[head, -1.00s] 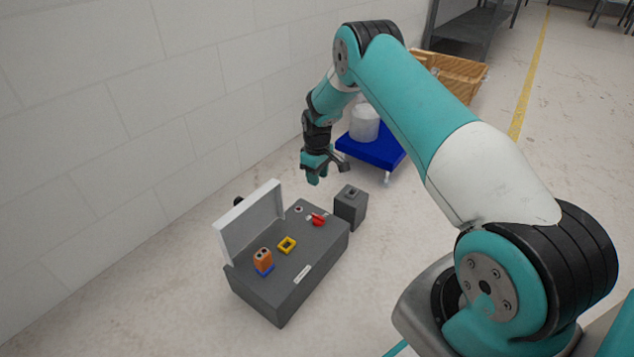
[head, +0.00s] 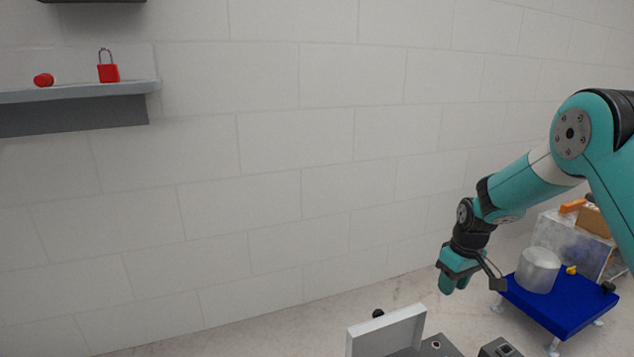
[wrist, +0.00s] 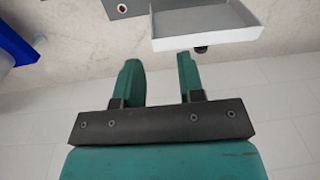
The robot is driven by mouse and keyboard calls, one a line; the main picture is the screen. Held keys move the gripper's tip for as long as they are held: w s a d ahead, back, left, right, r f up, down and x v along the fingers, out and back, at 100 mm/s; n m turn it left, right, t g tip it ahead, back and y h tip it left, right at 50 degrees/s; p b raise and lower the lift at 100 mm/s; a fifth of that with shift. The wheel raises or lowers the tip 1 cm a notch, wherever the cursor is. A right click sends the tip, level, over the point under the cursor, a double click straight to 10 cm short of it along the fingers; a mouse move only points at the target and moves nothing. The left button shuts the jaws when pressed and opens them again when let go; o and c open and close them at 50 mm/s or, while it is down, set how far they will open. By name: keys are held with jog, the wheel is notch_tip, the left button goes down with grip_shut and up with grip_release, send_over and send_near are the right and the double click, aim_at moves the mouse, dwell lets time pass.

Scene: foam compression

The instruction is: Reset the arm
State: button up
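My gripper (head: 455,280) hangs in the air at the right in the head view, above and beyond the grey box with the raised white lid. In the wrist view my gripper (wrist: 162,78) shows two teal fingers spread apart with nothing between them, so it is open and empty. My arm bends down to it from the right edge of the head view.
The grey box (head: 415,350) with its white lid (head: 387,333) stands at the bottom edge. A blue platform (head: 560,308) carries a white cylinder (head: 538,270) at right. A wall shelf (head: 75,92) holds a red padlock (head: 108,72) and a red object (head: 43,80).

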jog(key=s+a+r+n+y+p, duration=0.1)
jog(key=s+a+r, duration=0.6)
jog(key=s+r, duration=0.15)
jog(key=s+a+r+y, duration=0.1)
jog(key=s+a+r, duration=0.55)
jog(key=r, duration=0.25)
jog(key=s+a+r+n+y+p, duration=0.1)
jog(key=s+a+r, duration=0.15)
jog(key=s, duration=0.75)
jog(key=s+a+r, duration=0.2)
jog(key=s+r, duration=0.1)
jog(key=s, duration=0.8)
notch_tip(320, 180, up, 38)
jog(key=w+p, duration=0.1)
jog(key=p, duration=3.7)
jog(key=shift+d, duration=0.2)
